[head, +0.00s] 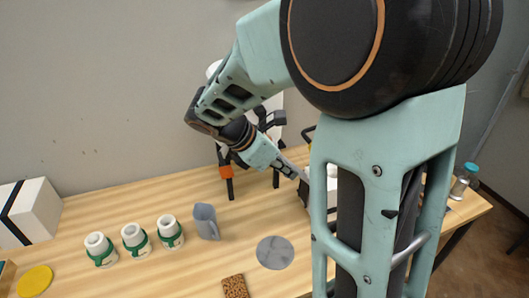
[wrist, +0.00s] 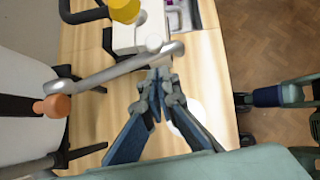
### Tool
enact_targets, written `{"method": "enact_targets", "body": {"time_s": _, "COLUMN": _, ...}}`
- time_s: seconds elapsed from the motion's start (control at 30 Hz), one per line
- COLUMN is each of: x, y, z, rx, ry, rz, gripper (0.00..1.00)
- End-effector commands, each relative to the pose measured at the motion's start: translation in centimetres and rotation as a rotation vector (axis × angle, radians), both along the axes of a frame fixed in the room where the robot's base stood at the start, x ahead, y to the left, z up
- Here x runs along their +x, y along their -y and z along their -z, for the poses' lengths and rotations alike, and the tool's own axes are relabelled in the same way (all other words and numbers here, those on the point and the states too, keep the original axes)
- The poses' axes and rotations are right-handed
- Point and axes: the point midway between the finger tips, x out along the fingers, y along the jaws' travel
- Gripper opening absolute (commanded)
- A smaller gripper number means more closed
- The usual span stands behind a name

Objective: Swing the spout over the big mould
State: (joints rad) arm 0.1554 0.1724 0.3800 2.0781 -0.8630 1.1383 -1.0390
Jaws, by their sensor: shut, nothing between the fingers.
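The spout (wrist: 110,72) is a bent grey metal tube crossing the wrist view. An orange piece (wrist: 52,106) shows at its left end, and orange also shows in the head view (head: 226,172) by a black stand. Its right end crosses in front of a white block (wrist: 124,38), possibly the big mould. Part of a white body shows beside my arm in the head view (head: 332,190). My gripper (wrist: 158,82) is shut and empty, its fingertips close to the spout. I cannot tell whether they touch. My gripper (head: 303,177) is partly hidden in the head view.
Three white moulds with green bands (head: 134,238), a grey jug (head: 206,221), a grey disc (head: 275,252) and a brown speckled block (head: 235,286) stand on the wooden table (head: 90,205). A white box (head: 35,208) is at left. A teal-capped jar (head: 464,182) is at far right.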

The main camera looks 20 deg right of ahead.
Motion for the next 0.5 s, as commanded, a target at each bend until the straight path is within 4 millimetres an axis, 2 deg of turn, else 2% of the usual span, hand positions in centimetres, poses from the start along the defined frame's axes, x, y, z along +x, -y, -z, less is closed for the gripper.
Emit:
{"method": "enact_targets", "body": {"time_s": 0.03, "x": 0.1, "y": 0.9, "z": -0.1, "rx": 0.0, "ry": 0.0, "rz": 0.004, "gripper": 0.0}}
{"method": "enact_targets", "body": {"time_s": 0.2, "x": 0.4, "y": 2.4, "z": 0.2, "rx": 0.0, "ry": 0.0, "rz": 0.001, "gripper": 0.0}}
{"method": "enact_targets", "body": {"time_s": 0.5, "x": 0.5, "y": 2.9, "z": 0.4, "rx": -0.001, "ry": 0.0, "rz": 0.0, "gripper": 0.0}}
